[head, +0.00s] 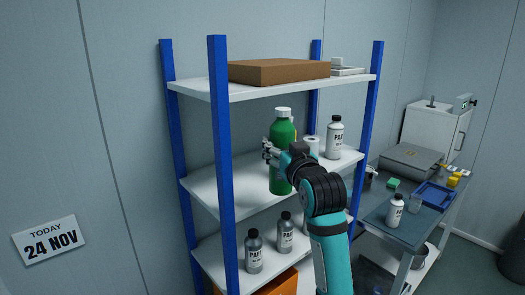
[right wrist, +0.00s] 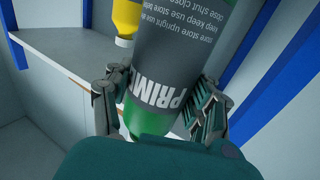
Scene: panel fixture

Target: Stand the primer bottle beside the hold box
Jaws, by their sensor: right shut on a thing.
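The primer bottle (head: 283,133) is green with a white cap and a grey label, and stands upright in the head view. My right gripper (head: 272,155) is shut around its middle at the front of the middle shelf (head: 217,189). I cannot tell whether its base touches the shelf. In the right wrist view the bottle (right wrist: 175,65) fills the space between the fingers, its label reading "PRIM". I cannot tell which box is the hold box: an orange box (head: 279,286) is partly seen low down, and a brown box (head: 280,71) lies on top. My left gripper is not in view.
A white bottle (head: 335,138) stands right on the middle shelf. Grey bottles (head: 254,252) stand on the lower shelf. A blue post (head: 222,160) rises at the front left. A yellow bottle (right wrist: 127,18) shows behind. A bench (head: 377,216) with a bottle and blue tray stands right.

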